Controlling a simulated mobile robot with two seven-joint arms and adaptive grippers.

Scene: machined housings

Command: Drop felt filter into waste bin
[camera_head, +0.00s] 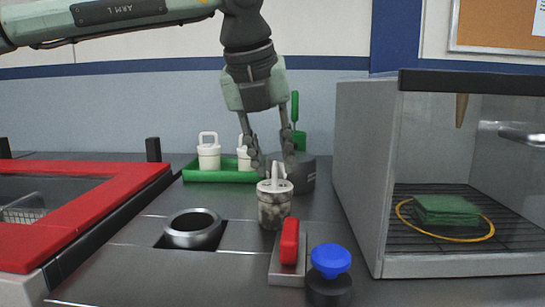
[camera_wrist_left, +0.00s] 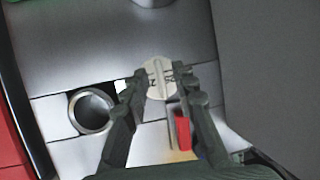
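My left gripper (camera_head: 275,168) comes down from above over a small clear-sided canister (camera_head: 273,211) with a white lid and upright handle. In the left wrist view its fingertips (camera_wrist_left: 164,76) stand either side of the lid's handle (camera_wrist_left: 158,80), with gaps visible; it appears open. The canister's contents look grey and lumpy. No piece is clearly recognisable as the felt filter; a stack of green flat square pieces (camera_head: 446,210) lies inside the open box at right. A round metal-rimmed opening (camera_head: 193,228) is left of the canister; I cannot tell whether it is the waste bin.
A green tray (camera_head: 211,176) with white-handled canisters stands behind. A red-framed unit (camera_head: 95,210) is at left. A red lever (camera_head: 289,243) and blue knob (camera_head: 331,260) stand in front of the canister. The grey box's wall (camera_head: 362,170) rises close at right.

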